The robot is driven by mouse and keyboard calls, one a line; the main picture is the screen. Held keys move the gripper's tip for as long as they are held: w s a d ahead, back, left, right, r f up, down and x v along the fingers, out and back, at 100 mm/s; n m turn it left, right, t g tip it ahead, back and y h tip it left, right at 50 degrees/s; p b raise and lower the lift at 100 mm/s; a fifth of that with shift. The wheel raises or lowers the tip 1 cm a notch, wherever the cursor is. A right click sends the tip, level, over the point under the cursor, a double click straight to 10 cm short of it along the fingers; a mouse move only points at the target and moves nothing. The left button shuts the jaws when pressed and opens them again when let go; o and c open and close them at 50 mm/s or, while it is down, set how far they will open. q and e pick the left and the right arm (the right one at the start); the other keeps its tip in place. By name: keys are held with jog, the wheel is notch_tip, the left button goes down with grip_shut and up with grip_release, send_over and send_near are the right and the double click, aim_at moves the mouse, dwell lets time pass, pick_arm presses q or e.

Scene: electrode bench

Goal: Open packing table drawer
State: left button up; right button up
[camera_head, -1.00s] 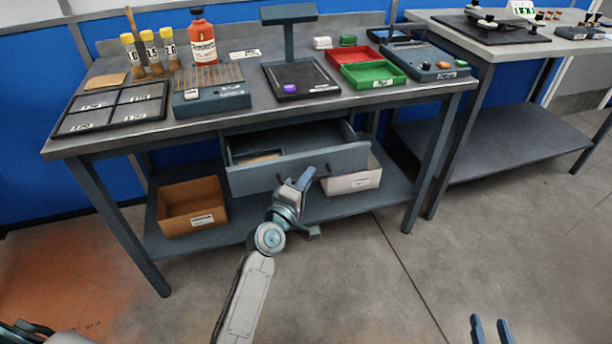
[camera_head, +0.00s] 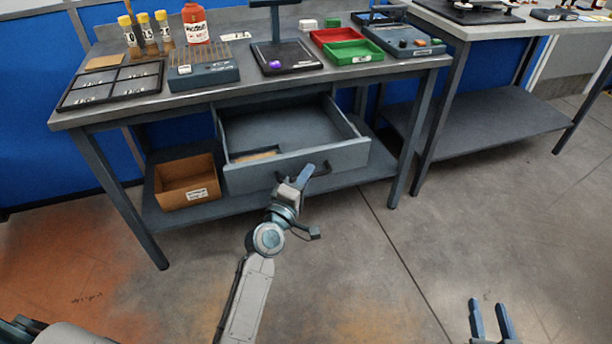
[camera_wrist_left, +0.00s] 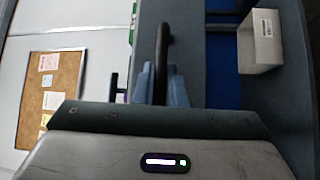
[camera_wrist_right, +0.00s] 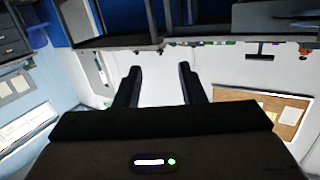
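The packing table (camera_head: 130,112) has its grey drawer (camera_head: 300,165) pulled well out below the tabletop. The drawer's inside shows, with a tan piece (camera_head: 257,155) lying near its front left. The dark bar handle (camera_head: 318,170) is on the drawer front. My left gripper (camera_head: 300,178) is at the handle. In the left wrist view its two fingers (camera_wrist_left: 162,86) lie on either side of the dark handle (camera_wrist_left: 163,45), closed around it. My right gripper (camera_head: 491,320) is open and empty over the floor, away from the table; its spread fingers also show in the right wrist view (camera_wrist_right: 158,88).
A brown box (camera_head: 187,182) stands on the table's lower shelf. A white box (camera_wrist_left: 259,42) shows in the left wrist view. The tabletop holds trays, bottles and devices. A second bench (camera_head: 480,125) stands at right. The floor (camera_head: 400,260) in front is clear.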

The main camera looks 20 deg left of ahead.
pick_arm(q)
jog(key=o, duration=0.4)
jog(key=shift+o, duration=0.2)
